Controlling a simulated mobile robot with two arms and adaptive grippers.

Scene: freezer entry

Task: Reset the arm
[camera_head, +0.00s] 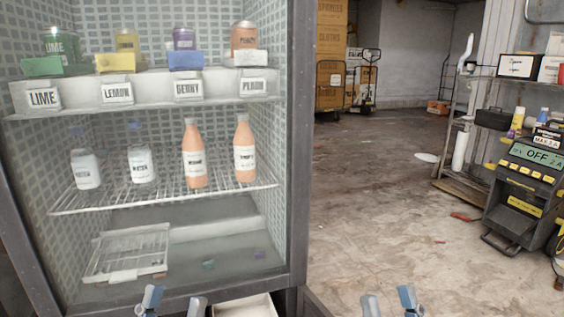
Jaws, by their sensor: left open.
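My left gripper (173,304) shows only its fingertips at the bottom edge, in front of the freezer cabinet (297,150). Its two fingertips are apart with nothing between them. My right gripper (390,303) also shows only its fingertips at the bottom edge, to the right of the cabinet and over the floor. Its fingertips are apart and empty. Both arms behind the fingertips are out of view below the picture.
The cabinet holds cans on a labelled top shelf (215,84) and bottles on a wire shelf (110,202). A loose rack (127,254) lies below. At right stands a machine (527,190) reading OFF. The floor (380,220) between is mostly clear.

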